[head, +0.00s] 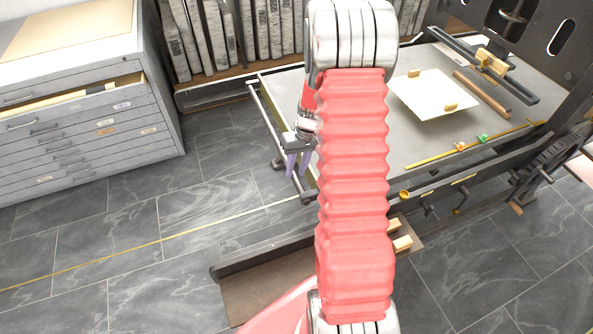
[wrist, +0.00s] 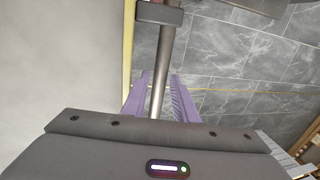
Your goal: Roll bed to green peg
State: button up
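The press bed (head: 410,148) is a grey flat slab at the right in the head view; it also fills the left of the wrist view (wrist: 60,60). A metal bar handle (head: 268,118) runs along its left end. My gripper (head: 297,172), with purple fingers pointing down, is at this bar. In the wrist view the bar (wrist: 168,55) passes between the fingers (wrist: 160,76), with a gap showing on each side, so they look open around it. The green peg (head: 482,138) stands near the bed's front edge, right of an orange peg (head: 460,146).
A white sheet (head: 430,98) with small wooden blocks lies on the bed. A yellow strip (head: 440,156) runs along the front edge. A grey flat-file cabinet (head: 80,140) stands at left, with a shelf of slabs (head: 265,28) behind. Tiled floor (head: 200,205) is clear between.

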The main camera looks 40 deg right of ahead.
jog(key=shift+a+f, duration=0.1)
jog(key=shift+f, duration=0.5)
jog(key=shift+c, duration=0.5)
grip_shut()
